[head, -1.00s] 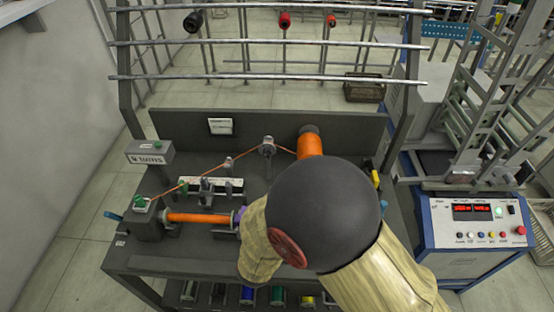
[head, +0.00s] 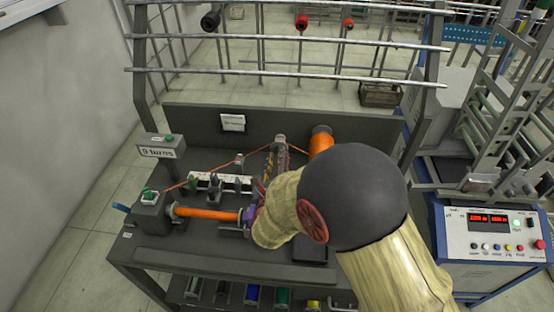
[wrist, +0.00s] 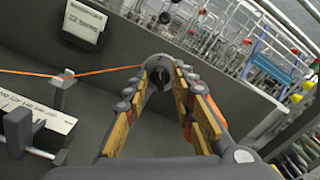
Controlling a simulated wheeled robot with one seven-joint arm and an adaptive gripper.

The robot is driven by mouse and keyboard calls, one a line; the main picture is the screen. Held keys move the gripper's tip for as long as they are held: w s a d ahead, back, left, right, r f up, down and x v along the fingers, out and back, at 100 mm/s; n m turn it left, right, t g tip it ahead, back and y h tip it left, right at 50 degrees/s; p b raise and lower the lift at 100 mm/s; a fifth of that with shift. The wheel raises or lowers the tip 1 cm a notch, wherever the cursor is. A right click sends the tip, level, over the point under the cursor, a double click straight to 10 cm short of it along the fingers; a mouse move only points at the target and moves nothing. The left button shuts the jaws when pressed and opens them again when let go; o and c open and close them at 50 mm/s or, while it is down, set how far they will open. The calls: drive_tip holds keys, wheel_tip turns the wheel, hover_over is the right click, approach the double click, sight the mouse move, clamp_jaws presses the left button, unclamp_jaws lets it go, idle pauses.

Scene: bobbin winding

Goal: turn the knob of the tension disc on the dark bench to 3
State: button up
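The tension disc (head: 280,139) stands at the back of the dark bench (head: 190,257), left of an orange spool. In the wrist view its grey round face and dark knob (wrist: 158,76) are straight ahead between my fingertips. My gripper (head: 279,155) points at it from the front; in the wrist view my gripper (wrist: 159,84) has its two padded fingers apart, one on each side of the knob. I cannot tell whether the pads touch it. No scale number is readable. The orange thread (wrist: 90,72) runs to the disc from the left.
The orange spool (head: 320,140) stands close right of the disc. A white card (head: 233,122) is on the back panel. A thread guide and scale strip (wrist: 35,112) lie left of my gripper. Metal rails cross behind the bench.

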drive_tip(key=shift+w, duration=0.1)
drive_tip(key=shift+c, duration=1)
drive_tip(key=c, duration=0.4)
clamp_jaws()
